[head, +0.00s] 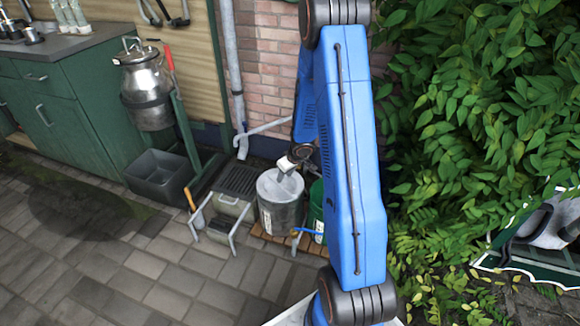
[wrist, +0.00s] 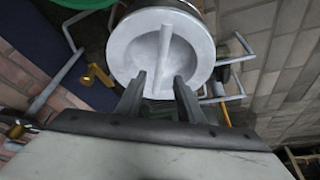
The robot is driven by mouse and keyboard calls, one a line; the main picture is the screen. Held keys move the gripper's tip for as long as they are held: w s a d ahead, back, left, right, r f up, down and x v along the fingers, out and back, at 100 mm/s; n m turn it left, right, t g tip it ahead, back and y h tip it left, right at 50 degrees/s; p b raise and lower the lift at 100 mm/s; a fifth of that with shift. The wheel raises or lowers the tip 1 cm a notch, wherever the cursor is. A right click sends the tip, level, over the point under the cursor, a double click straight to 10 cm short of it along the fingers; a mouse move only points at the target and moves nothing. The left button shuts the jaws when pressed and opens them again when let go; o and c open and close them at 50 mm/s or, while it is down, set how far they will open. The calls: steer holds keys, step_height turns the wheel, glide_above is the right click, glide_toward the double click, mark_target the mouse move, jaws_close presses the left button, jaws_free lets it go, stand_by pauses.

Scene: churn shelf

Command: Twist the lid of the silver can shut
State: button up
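The silver can (head: 281,216) stands on a low wooden board by the brick wall, left of my blue arm. Its pale grey round lid (head: 270,188) sits on top; the wrist view shows the lid (wrist: 125,45) with a raised straight bar (wrist: 165,48) across it. My gripper (head: 287,165) is over the can's lid. In the wrist view my gripper (wrist: 159,75) is open, its two fingers apart on either side of the bar's near end. I cannot tell whether the fingertips touch the lid. Part of the lid is hidden by my gripper in the head view.
A green can (head: 316,205) stands close right of the silver can, partly behind my arm. A metal rack (head: 228,205) stands at its left. A steel churn (head: 147,85) on a green stand and a grey bin (head: 160,176) are further left. Paving in front is clear.

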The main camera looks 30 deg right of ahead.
steer(key=v, duration=0.8)
steer(key=shift+r, duration=0.1)
